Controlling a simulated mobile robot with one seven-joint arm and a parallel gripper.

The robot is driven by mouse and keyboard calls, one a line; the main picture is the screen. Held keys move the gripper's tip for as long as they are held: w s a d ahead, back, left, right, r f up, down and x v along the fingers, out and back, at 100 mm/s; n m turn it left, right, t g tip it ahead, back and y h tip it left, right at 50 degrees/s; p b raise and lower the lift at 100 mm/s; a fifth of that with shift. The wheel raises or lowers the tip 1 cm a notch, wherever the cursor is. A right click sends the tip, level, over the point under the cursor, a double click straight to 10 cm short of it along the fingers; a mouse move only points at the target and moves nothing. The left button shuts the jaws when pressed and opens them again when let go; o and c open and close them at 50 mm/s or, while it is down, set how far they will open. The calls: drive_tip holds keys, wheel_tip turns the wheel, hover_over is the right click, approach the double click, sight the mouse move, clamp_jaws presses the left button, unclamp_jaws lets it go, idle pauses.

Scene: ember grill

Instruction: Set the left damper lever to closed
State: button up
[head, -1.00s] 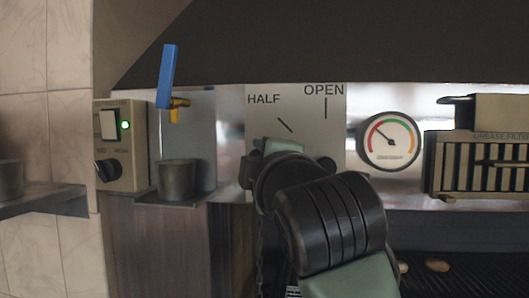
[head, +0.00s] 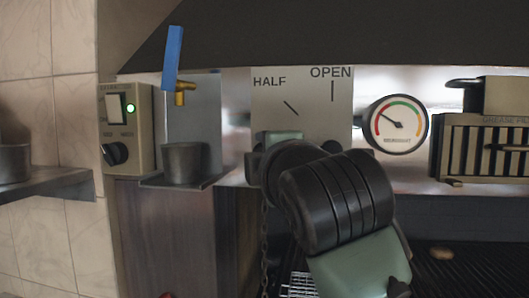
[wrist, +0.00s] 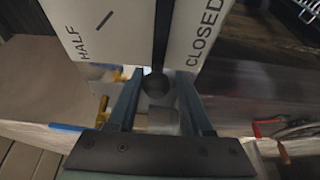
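The damper plate (head: 318,101) is pale, with HALF and OPEN printed on it in the head view; my arm covers its lower left. In the wrist view the plate (wrist: 200,14) reads HALF and CLOSED. The dark lever (wrist: 163,32) runs down between these two words and ends in a round dark knob (wrist: 155,85). My gripper (wrist: 159,82) has a finger on each side of the knob, apart, with a narrow gap visible on the right side. In the head view my wrist hides the lever and fingertips.
A round gauge (head: 399,124) and a slatted grease filter (head: 485,147) are to the right. A blue-handled tap (head: 173,58), a metal cup (head: 183,162) and a switch box (head: 127,128) are to the left. The dark hood hangs above.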

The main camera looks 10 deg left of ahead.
drive_tip(key=shift+o, duration=1)
drive_tip(key=shift+r, duration=0.1)
drive_tip(key=shift+s, duration=0.1)
drive_tip(key=b+v, duration=0.5)
drive_tip(key=v, duration=0.7)
drive_tip(key=shift+s, duration=0.4)
drive_tip(key=shift+d, duration=0.1)
drive_tip(key=s+d+m+t+h, duration=0.2)
drive_tip(key=s+m+t+h, duration=0.1)
drive_tip(key=m, duration=0.8)
drive_tip(key=s+d+m+t+h, duration=0.2)
drive_tip(key=s+m+t+h, duration=0.2)
drive_tip(key=m+t, duration=0.4)
drive_tip(key=s+r+m, duration=0.1)
drive_tip(key=m, duration=0.2)
drive_tip(key=shift+m, duration=0.3)
